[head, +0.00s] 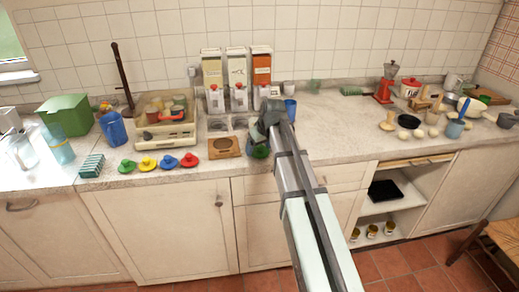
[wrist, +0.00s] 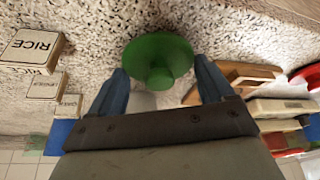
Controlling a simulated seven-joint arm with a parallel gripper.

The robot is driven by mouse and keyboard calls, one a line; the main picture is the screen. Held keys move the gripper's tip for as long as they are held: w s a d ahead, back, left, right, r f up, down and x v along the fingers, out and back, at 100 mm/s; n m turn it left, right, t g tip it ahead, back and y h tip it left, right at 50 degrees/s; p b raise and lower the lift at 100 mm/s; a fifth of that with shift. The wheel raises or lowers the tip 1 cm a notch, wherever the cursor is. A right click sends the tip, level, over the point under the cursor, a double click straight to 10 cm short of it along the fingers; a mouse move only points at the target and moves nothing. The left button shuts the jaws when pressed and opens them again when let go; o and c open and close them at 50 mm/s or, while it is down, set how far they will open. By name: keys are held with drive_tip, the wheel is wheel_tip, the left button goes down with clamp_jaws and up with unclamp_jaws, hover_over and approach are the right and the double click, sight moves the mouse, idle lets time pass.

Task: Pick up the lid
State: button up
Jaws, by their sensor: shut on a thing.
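A round green lid (wrist: 158,50) with a knob shows in the wrist view between the two blue fingers of my gripper (wrist: 160,72). The fingers are shut on its edge from both sides. In the head view my gripper (head: 266,140) is over the front of the counter, and part of the green lid (head: 260,152) shows below it. I cannot tell whether the lid touches the counter.
A brown wooden block (head: 224,148) lies just left of my gripper. The counter right of my arm (head: 340,140) is clear.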

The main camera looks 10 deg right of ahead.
wheel_tip(320, 180, up, 9)
drive_tip(key=shift+f, duration=0.1)
drive_tip(key=shift+w+r, duration=0.25)
drive_tip(key=shift+r, duration=0.1)
drive_tip(key=w+r, duration=0.5)
drive_tip(key=w, duration=0.6)
wheel_tip(320, 180, down, 7)
drive_tip(key=shift+d+r, duration=0.15)
drive_tip(key=shift+d, duration=0.3)
drive_tip(key=shift+f, duration=0.2)
idle(1.6)
drive_tip(key=o, duration=0.9)
